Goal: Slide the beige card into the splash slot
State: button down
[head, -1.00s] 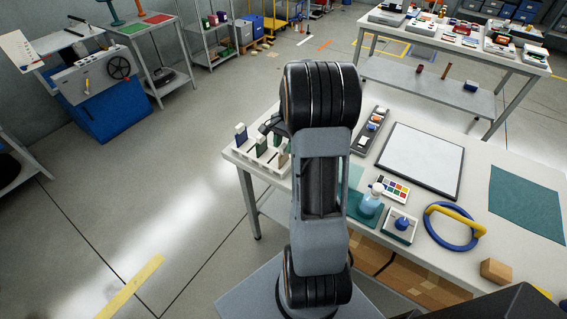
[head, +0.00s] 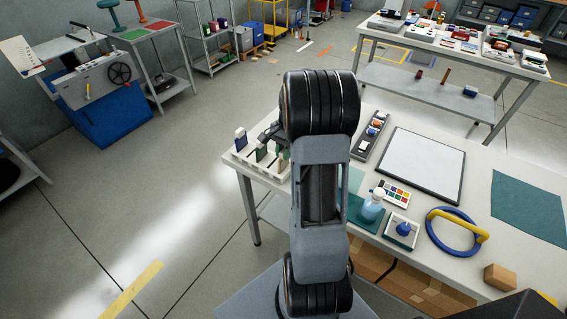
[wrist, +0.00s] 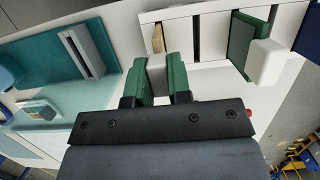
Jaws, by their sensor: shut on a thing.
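The beige card (wrist: 157,38) shows as a narrow tan edge at the white slotted rack in the wrist view, with a pale grip in front of it. My gripper (wrist: 157,74), with green finger pads, is shut on that grip. How deep the card sits in the rack is unclear. A grey slotted holder (wrist: 90,52) stands on a teal surface to the left; I cannot tell whether it is the splash slot.
A green card (wrist: 244,42) with a white grip stands to the right in the rack. In the head view, the rack (head: 243,158) is at the table's left end.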

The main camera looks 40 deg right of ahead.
jog(key=shift+r, duration=0.15)
jog(key=shift+a+p+v, duration=0.2)
jog(key=shift+p+v, duration=0.7)
jog(key=shift+a+p+v, duration=0.2)
jog(key=shift+p+v, duration=0.65)
jog(key=shift+v, duration=0.1)
jog(key=shift+s+r, duration=0.15)
jog(key=shift+a+p+v, duration=0.2)
jog(key=shift+p+v, duration=0.65)
jog(key=shift+v, duration=0.1)
jog(key=shift+a+p+v, duration=0.25)
jog(key=shift+p+v, duration=0.55)
jog(key=shift+v, duration=0.2)
jog(key=shift+s+r, duration=0.1)
jog(key=shift+s, duration=0.1)
